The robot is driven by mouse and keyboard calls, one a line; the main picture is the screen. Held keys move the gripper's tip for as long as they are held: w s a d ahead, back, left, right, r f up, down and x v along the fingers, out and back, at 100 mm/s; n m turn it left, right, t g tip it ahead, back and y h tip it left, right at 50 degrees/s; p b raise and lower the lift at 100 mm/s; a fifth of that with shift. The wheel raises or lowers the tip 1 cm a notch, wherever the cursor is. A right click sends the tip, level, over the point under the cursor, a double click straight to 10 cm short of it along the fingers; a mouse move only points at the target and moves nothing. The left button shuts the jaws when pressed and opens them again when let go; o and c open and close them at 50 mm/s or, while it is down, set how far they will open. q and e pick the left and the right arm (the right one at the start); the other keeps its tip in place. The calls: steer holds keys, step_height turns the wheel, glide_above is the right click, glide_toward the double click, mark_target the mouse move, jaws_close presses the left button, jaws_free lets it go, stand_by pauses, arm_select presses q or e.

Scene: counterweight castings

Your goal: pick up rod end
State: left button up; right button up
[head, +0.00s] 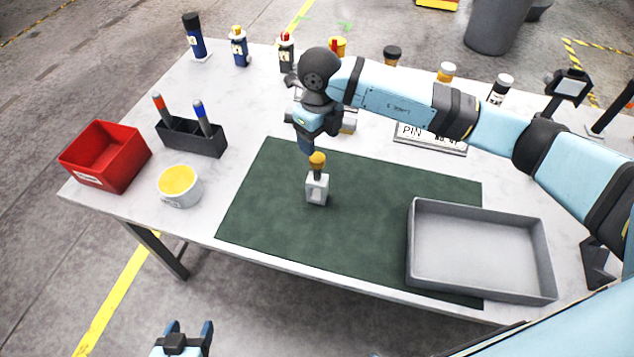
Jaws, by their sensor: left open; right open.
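What looks like the rod end (317,189) stands upright on the dark green mat (380,200), near the mat's middle left. It has a pale grey block with an opening, a dark neck and a rounded brass-coloured top. My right gripper (308,147) is open and points down just above the brass top. Whether its fingers touch or straddle the top cannot be told. My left gripper (187,328) is open and empty, low at the bottom edge of the view, in front of the table.
A grey tray (480,290) covers the mat's right front corner. A red bin (122,148), a white cup with yellow contents (180,184) and a black marker holder (192,142) stand at left. Bottles and a sign (430,138) line the back. The mat's front left is clear.

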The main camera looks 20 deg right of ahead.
mark_target(317, 157)
step_height(317, 157, down, 3)
steer(key=shift+r, duration=0.2)
steer(key=f+p, duration=0.1)
steer(key=f, duration=0.1)
steer(key=f+p, duration=0.1)
steer(key=f, duration=0.1)
steer(key=shift+s+a+f, duration=0.1)
steer(key=shift+s+a, duration=0.05)
steer(key=shift+a, duration=0.05)
steer(key=shift+f, duration=0.45)
jaws_close()
